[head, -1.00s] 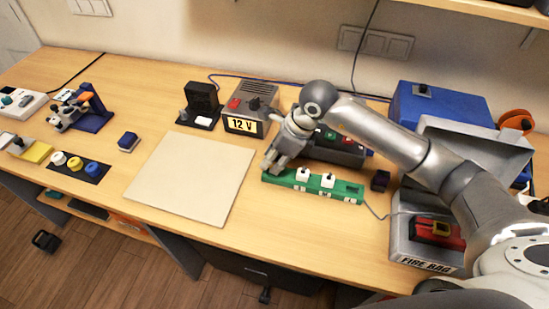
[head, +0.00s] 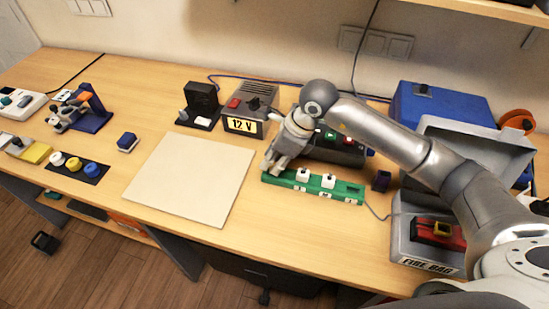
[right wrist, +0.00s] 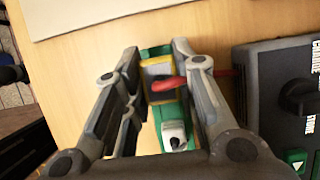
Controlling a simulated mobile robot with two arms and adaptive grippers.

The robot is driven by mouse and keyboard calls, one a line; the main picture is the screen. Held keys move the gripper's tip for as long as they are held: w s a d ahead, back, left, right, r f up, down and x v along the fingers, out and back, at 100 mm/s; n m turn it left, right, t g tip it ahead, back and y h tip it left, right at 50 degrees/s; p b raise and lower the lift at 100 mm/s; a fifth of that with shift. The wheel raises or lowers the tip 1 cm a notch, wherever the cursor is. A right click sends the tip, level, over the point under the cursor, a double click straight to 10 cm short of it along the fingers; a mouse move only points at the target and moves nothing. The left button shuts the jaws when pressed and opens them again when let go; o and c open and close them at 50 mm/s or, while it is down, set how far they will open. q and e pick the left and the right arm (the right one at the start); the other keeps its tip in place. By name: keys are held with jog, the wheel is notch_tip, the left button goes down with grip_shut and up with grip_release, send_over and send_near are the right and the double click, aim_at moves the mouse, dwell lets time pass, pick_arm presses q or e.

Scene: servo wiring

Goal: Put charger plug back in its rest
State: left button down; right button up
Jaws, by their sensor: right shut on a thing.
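My right gripper (head: 271,166) is at the left end of the green strip (head: 340,193), in front of the black charger (head: 345,151). In the right wrist view the gripper (right wrist: 157,62) has its fingers on either side of a yellow plug (right wrist: 158,70) with a red and a dark lead. The fingers hide the plug in the head view. My left gripper is out of view.
White adapters (head: 328,181) stand on the strip. The 12 V supply (head: 245,118) is behind. A grey fire bag box (head: 405,245) with a red battery (head: 430,235) is at the right. A small dark block (head: 381,181) lies right of the strip. A pale mat (head: 190,178) lies left.

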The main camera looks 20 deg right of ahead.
jog(key=shift+b, duration=0.3)
dwell(0.4)
jog(key=shift+f+b, duration=1)
jog(key=shift+f, duration=0.05)
jog(key=o, duration=1.1)
jog(key=v, duration=1.2)
jog(key=shift+r, duration=0.1)
